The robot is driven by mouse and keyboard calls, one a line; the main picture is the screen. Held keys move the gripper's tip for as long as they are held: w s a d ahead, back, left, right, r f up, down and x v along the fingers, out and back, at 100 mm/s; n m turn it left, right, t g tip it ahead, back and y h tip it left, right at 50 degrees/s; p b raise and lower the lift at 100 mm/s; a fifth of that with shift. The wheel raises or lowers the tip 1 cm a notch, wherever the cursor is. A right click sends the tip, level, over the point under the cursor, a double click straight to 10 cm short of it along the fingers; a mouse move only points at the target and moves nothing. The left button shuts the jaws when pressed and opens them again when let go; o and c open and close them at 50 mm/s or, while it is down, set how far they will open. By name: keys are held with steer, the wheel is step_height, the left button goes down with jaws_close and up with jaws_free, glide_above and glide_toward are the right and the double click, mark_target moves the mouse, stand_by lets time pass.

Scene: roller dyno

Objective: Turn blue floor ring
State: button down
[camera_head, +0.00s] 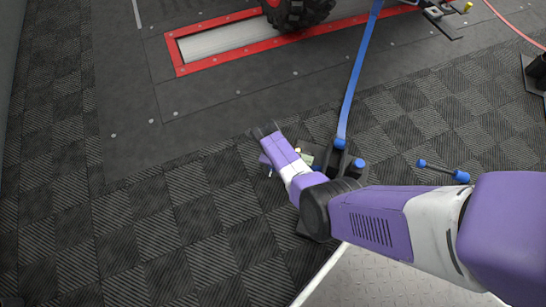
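A blue strap (357,75) runs down from the vehicle's side to a dark floor fitting (336,158) with several blue parts. A blue piece (340,143) sits at the strap's lower end, and another blue piece (358,163) is at the fitting's right. I cannot tell which of these is the floor ring. My purple and white arm reaches in from the right and partly covers the fitting's near side.
A dark bar with blue ends (441,171) lies on the checkered floor to the right. A red-framed roller bed (225,42) with a dark tyre (298,12) is at the back. A metal plate (385,280) is at the front. The left floor is clear.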

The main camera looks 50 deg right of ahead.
stand_by(0.4)
steer(key=c, duration=1.4)
jaws_free()
step_height(320, 180, up, 8)
steer(key=a+p, duration=0.1)
steer(key=p, duration=0.4)
steer(key=shift+s+a+f+p, duration=0.2)
steer(key=shift+s+p, duration=0.1)
steer(key=shift+p, duration=0.05)
